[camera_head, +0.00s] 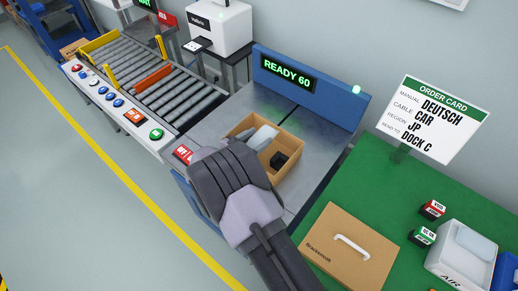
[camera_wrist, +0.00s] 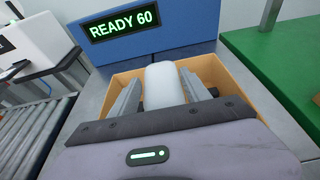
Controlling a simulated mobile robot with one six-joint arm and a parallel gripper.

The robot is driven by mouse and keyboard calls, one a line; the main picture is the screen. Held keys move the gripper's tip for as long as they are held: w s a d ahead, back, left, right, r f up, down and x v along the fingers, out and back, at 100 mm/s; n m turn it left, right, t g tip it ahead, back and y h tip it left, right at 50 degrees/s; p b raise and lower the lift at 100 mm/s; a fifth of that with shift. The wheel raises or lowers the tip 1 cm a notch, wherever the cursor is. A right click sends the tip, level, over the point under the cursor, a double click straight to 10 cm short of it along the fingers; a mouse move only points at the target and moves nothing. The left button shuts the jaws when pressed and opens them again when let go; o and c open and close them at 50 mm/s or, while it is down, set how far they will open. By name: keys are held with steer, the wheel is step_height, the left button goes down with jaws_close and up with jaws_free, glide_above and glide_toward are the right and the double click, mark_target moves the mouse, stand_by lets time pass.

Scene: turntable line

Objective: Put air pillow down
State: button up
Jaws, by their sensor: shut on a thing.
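The air pillow (camera_wrist: 165,84) is a pale, rounded white piece. It lies between the two fingers of my gripper (camera_wrist: 163,92), which is shut on it. An open cardboard box (camera_wrist: 219,71) is beneath and around the fingers, on the metal table. In the head view, a pale pillow (camera_head: 263,137) shows within the box outline (camera_head: 299,148), just beyond my gripper (camera_head: 228,160). My gripper covers the near left part of the box. Whether the pillow touches the box floor is hidden.
A small black item (camera_head: 279,161) is inside the box. The blue panel (camera_head: 312,84) behind it reads READY 60. A roller conveyor (camera_head: 160,90) is at left. On the green table (camera_head: 385,195) are a cardboard lid with a handle (camera_head: 338,265) and an AIR bin (camera_head: 455,265).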

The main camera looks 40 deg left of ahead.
step_height(320, 180, down, 4)
steer(key=shift+r+b, duration=0.15)
steer(key=shift+b, duration=0.3)
steer(key=shift+f+b, duration=0.45)
steer(key=shift+b, duration=0.15)
steer(key=shift+d+f, duration=0.1)
steer(key=shift+f, duration=0.05)
steer(key=o, duration=1.3)
